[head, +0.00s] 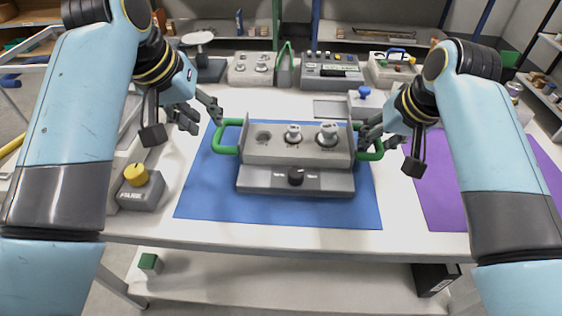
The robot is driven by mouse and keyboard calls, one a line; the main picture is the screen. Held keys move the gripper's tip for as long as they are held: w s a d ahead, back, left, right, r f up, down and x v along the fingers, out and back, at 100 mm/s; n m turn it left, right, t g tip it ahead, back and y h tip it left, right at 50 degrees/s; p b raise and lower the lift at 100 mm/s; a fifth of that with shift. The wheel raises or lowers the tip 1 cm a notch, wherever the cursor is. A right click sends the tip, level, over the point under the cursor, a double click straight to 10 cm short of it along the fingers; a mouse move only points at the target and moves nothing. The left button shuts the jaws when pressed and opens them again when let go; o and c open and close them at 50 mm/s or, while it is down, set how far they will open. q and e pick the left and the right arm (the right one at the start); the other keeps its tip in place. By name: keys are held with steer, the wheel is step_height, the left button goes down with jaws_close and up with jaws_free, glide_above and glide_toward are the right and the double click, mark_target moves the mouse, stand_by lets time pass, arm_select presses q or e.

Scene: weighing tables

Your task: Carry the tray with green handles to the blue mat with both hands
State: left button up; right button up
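The grey tray (262,155) has a green loop handle at each end, the left one (217,143) and the right one (378,152). It sits over the blue mat (205,195) and holds two metal weights (328,134) beside an empty round socket.
A purple mat (440,195) lies to the right, partly behind my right arm. A grey box with a yellow knob (140,188) stands at the left. Instruments, including a grey panel (332,72), line the back. A green cube (149,262) is on the lower shelf.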

steer(key=shift+s+r, duration=0.1)
steer(key=shift+r, duration=0.2)
arm_select(q)
steer(key=v, duration=0.5)
steer(key=shift+r, duration=0.15)
arm_select(e)
steer(key=v, duration=1.1)
steer(key=shift+s, duration=0.15)
steer(key=shift+d+r, duration=0.1)
